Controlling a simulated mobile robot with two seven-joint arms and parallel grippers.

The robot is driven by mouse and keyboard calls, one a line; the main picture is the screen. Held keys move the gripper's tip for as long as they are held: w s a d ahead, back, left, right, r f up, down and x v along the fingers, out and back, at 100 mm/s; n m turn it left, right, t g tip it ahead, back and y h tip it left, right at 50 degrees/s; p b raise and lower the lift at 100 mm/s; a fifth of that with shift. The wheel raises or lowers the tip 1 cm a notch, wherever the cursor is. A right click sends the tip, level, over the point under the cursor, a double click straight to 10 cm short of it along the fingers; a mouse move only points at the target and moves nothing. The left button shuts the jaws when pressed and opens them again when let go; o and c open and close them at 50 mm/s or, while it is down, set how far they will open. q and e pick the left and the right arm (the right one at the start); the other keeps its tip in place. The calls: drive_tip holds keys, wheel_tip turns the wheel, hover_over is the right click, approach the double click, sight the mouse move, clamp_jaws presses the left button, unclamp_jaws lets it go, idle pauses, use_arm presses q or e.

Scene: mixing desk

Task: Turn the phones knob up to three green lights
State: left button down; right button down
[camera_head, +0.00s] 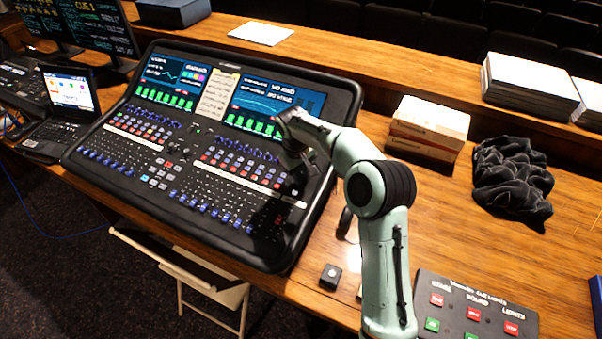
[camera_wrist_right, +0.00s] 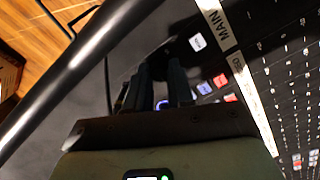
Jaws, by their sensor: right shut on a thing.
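The mixing desk (camera_head: 215,150) stands on the wooden table with its screens lit. My right gripper (camera_head: 293,160) reaches down over the right side of the desk, below the right screen. In the right wrist view its two dark fingers (camera_wrist_right: 160,88) are close together at the panel, shut on what looks like a small knob. The fingers hide most of that knob, and its label cannot be read. A bluish light (camera_wrist_right: 162,104) shows beside the fingers. I cannot make out a row of green lights by the knob. My left gripper is not in view.
The desk's raised black rim (camera_wrist_right: 75,75) runs close beside the gripper. A strip marked MAIN (camera_wrist_right: 213,18) lies to the right. Boxes (camera_head: 430,125), black cloth (camera_head: 512,180) and a cue light panel (camera_head: 475,308) stand right of the desk. A laptop (camera_head: 68,105) is at left.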

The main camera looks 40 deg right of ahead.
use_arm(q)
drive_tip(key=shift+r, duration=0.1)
use_arm(e)
drive_tip(key=m+p, duration=0.1)
drive_tip(key=m, duration=0.5)
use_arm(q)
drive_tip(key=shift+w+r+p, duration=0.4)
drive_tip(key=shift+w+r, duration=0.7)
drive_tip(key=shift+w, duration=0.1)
use_arm(e)
drive_tip(key=m, duration=0.5)
drive_tip(key=shift+f+y, duration=0.1)
drive_tip(key=shift+y, duration=0.3)
drive_tip(key=shift+m, duration=0.4)
drive_tip(key=c, duration=1)
unclamp_jaws()
